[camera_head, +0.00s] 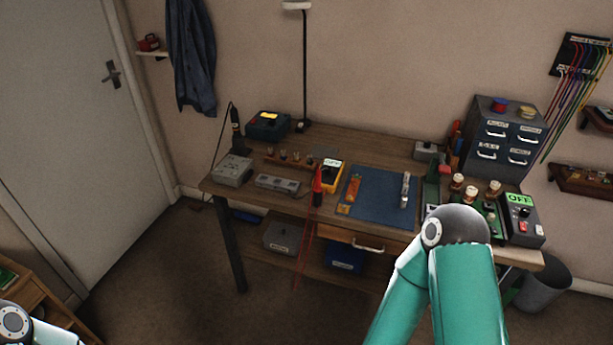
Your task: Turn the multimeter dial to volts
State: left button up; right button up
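A yellow multimeter (334,173) with a pale display stands on the wooden workbench (395,160), at the left edge of a blue mat (380,200). A red probe (318,180) with a red lead stands in front of its left side. The dial is too small and partly covered to read. My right arm fills the lower right foreground, but its gripper is not visible. Only a joint of my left arm shows at the bottom left corner; its gripper is out of view.
On the bench are a blue unit (268,124), grey boxes (232,170), a power supply reading OFF (522,214) and a drawer cabinet (508,135). Red leads hang over the front edge. A bin (543,286) stands at right. The floor in front at left is clear.

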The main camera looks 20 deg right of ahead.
aim_at(328, 170)
jog(key=z, duration=0.15)
jog(key=i, duration=0.9)
jog(key=u, duration=0.15)
jog(key=k, duration=0.9)
jog(key=z, duration=0.2)
jog(key=i, duration=0.95)
jog(key=u, duration=0.05)
